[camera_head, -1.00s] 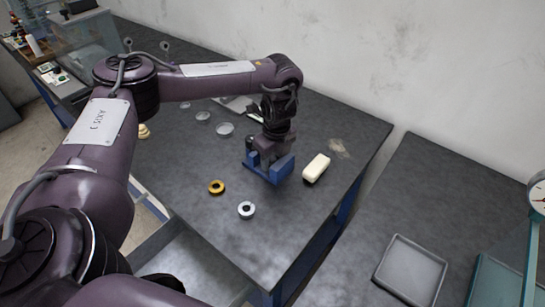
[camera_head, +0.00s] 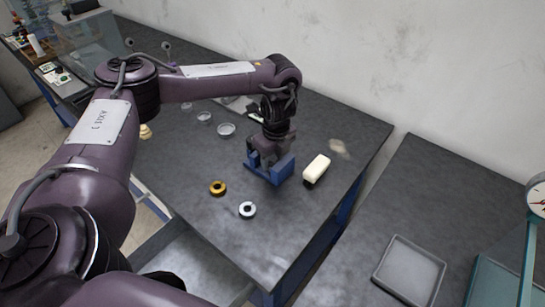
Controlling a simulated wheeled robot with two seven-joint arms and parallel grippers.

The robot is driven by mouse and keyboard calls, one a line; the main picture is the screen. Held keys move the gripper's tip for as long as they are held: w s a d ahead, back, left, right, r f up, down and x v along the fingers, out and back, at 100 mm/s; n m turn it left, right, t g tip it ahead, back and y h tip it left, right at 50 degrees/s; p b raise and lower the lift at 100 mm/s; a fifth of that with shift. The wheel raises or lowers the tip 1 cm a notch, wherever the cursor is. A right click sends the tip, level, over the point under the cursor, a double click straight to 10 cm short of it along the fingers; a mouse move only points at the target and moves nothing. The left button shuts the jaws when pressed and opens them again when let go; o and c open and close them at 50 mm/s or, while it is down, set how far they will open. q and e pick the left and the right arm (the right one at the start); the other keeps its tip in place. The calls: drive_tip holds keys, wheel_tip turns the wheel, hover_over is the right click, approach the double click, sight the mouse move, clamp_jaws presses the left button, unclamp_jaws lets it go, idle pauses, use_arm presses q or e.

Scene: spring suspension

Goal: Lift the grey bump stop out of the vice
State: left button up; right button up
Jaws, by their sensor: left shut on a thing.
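A blue vice (camera_head: 284,171) stands on the dark bench top. My left gripper (camera_head: 268,158) points down into it from above, its fingers between or just over the vice jaws. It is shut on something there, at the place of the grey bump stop. The bump stop itself is hidden by the fingers and the vice, so I cannot tell its shape or how deep it sits. My right gripper is not in view.
Clear round dishes (camera_head: 226,130) are behind left. A grey tray (camera_head: 410,270) is on the right bench, across a gap.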

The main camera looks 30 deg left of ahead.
use_arm(q)
drive_tip(key=shift+r+p, duration=3.2)
drive_tip(key=shift+r, duration=0.25)
drive_tip(key=shift+f, duration=0.1)
